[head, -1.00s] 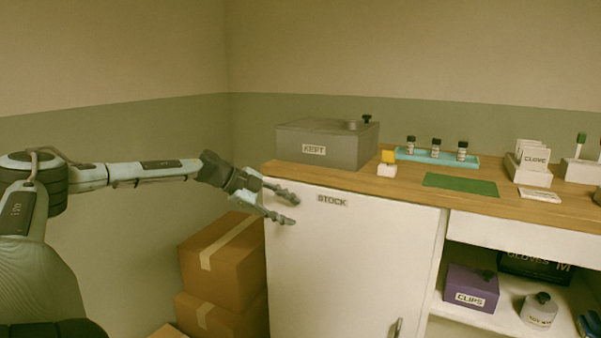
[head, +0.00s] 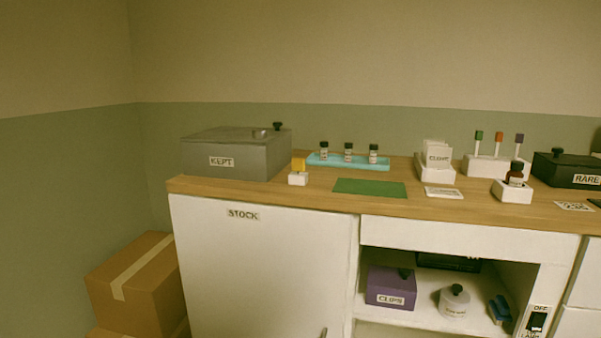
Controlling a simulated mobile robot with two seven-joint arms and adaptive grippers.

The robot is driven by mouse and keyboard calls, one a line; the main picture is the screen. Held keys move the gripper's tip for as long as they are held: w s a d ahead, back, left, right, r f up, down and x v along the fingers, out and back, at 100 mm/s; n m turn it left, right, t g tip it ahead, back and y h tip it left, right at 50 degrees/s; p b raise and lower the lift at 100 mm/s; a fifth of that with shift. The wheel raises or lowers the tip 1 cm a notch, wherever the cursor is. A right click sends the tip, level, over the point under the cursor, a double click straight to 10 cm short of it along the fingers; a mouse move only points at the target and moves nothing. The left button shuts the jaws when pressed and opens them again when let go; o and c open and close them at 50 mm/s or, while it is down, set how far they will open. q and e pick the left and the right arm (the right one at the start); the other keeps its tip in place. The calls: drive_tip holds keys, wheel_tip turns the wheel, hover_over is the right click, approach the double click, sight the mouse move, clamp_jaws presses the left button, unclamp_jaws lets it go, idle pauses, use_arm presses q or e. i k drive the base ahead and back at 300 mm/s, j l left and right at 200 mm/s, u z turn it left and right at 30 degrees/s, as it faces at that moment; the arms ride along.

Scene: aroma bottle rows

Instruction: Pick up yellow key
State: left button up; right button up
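The yellow key (head: 299,164) stands upright in a small white block (head: 298,179) on the wooden counter (head: 250,192). It is just right of the grey box labelled KEPT (head: 235,154) and left of the teal tray. Only its yellow upper part shows. Neither of my grippers is in the head view.
Behind the green mat (head: 369,187) is a teal tray (head: 378,166) with small bottles. Further right are a card holder (head: 436,172), a bottle in a white block (head: 512,191) and a black RARE box (head: 567,170). Cardboard boxes (head: 135,285) stand left of the STOCK cabinet (head: 262,265).

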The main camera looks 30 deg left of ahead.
sight(298, 164)
drive_tip(key=i+l+u, duration=0.25)
drive_tip(key=i, duration=0.25)
drive_tip(key=i+l+u, duration=0.2)
drive_tip(key=i, duration=0.35)
drive_tip(key=u, duration=1.15)
